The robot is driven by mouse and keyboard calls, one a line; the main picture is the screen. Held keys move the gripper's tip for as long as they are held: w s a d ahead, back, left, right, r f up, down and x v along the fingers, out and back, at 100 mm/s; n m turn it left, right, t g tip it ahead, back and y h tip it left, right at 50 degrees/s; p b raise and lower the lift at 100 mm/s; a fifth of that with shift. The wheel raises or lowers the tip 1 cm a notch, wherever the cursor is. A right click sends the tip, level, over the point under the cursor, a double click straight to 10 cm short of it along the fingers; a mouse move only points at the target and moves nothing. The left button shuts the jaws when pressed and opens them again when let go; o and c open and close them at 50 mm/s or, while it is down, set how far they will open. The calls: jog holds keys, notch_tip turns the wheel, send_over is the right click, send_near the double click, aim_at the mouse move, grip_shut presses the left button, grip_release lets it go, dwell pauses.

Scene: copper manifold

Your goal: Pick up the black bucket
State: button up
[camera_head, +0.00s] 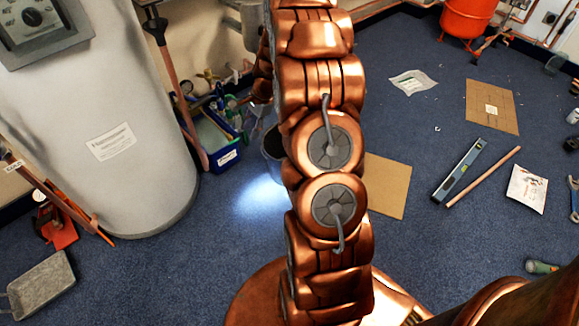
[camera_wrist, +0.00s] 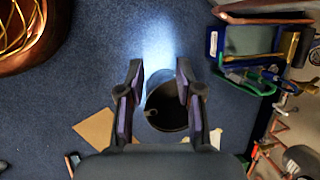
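The black bucket (camera_wrist: 168,112) stands on the blue carpet in the wrist view, its dark round opening facing the camera. It shows between the two fingers of my gripper (camera_wrist: 160,72), which are spread apart with nothing held. The fingers overlap the bucket's sides in the picture; I cannot tell how far above it they are.
A blue box (camera_head: 222,157) with tools stands near the wall, close to the bucket. A large grey cylinder (camera_head: 120,130) stands at left. A cardboard sheet (camera_head: 388,186), a level (camera_head: 460,172) and a copper pipe (camera_head: 484,177) lie right of my arm. Carpet between these is bare.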

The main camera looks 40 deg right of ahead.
jog(key=d+f+m+t+b, duration=0.1)
jog(key=d+f+m+b, duration=0.4)
jog(key=f, duration=0.6)
jog(key=d+f+m+h+b, duration=0.1)
jog(key=d+f+b, duration=0.2)
jog(key=d+f, duration=0.55)
jog(key=d+f+m+t+b, duration=0.1)
jog(key=d+f+m+b, duration=0.3)
jog(key=f, duration=0.8)
jog(key=shift+n, duration=0.6)
jog(key=shift+w+d+b+x, duration=0.1)
jog(key=shift+b+x, duration=0.3)
jog(key=shift+x, duration=0.6)
jog(key=shift+w+d+b+x, duration=0.15)
jog(key=shift+b+x, duration=0.25)
jog(key=shift+x, duration=0.55)
jog(key=shift+w+d+b+x, duration=0.1)
jog(key=shift+b+x, duration=0.3)
jog(key=shift+x, duration=0.6)
jog(key=shift+r, duration=0.15)
jog(key=shift+c, duration=0.2)
grip_shut()
